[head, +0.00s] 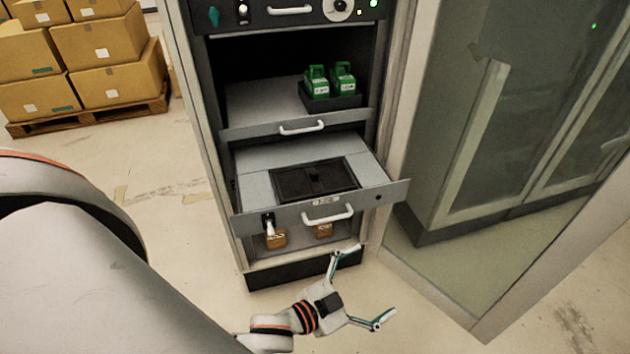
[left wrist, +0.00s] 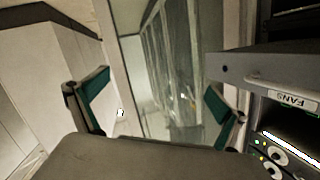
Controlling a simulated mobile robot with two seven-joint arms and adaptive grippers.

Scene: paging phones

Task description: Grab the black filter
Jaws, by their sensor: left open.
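The black filter (head: 315,181) lies flat in a recess in the top of an open grey drawer (head: 255,187) in the cabinet, in the head view. My left gripper (head: 366,286) is open and empty, in front of the cabinet, below and to the right of the drawer front. It is apart from the filter. The left wrist view shows its two spread fingers (left wrist: 160,103) with nothing between them. The filter is not visible in that view. My right gripper is in neither view.
The drawer front has a white handle (head: 328,214), also seen in the left wrist view. A shelf above holds two green boxes (head: 329,81). Brown blocks (head: 276,239) sit below the drawer. A glass-doored cabinet (head: 520,130) stands right; boxes on a pallet (head: 88,112) stand back left.

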